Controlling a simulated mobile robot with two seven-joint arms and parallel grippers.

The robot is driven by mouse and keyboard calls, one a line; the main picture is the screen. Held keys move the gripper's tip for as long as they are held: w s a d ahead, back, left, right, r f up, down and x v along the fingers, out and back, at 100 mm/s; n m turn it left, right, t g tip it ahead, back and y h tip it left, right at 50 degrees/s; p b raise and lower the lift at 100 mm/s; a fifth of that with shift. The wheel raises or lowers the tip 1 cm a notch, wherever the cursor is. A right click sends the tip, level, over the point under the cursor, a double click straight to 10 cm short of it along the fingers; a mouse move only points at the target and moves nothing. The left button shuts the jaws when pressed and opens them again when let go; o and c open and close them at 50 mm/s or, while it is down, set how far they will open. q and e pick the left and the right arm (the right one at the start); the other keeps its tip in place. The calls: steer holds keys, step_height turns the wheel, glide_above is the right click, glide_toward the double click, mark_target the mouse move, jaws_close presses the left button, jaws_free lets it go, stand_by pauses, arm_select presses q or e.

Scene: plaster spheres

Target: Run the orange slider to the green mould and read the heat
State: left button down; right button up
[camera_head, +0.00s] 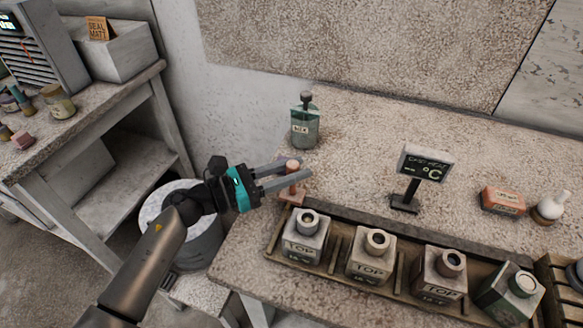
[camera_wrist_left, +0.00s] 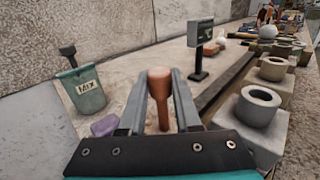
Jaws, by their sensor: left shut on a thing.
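The orange slider (camera_head: 292,179) stands upright at the left end of the rail behind the moulds; it also shows in the left wrist view (camera_wrist_left: 160,92). My left gripper (camera_head: 284,177) is shut on its post, one finger on each side. The rightmost mould (camera_head: 507,294) has a greenish tint and looks turned; I take it as the green one. Three grey moulds marked TOP (camera_head: 305,240) stand between it and the slider. The heat display (camera_head: 427,166) stands behind the rail, showing °C; its small text is too blurred to read. My right gripper is out of view.
An orange block (camera_head: 503,201) and a white round flask (camera_head: 551,206) lie at the right. The bench top (camera_head: 350,150) between bottle and display is clear.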

arm_select(q)
steer(key=d, duration=0.1)
steer(key=s+d, duration=0.1)
steer(key=d, duration=0.2)
steer(key=shift+s+d, duration=0.15)
steer(key=shift+s, duration=0.1)
steer(key=c, duration=0.6)
jaws_free()
steer(key=v, duration=1.5)
steer(key=shift+b, duration=0.45)
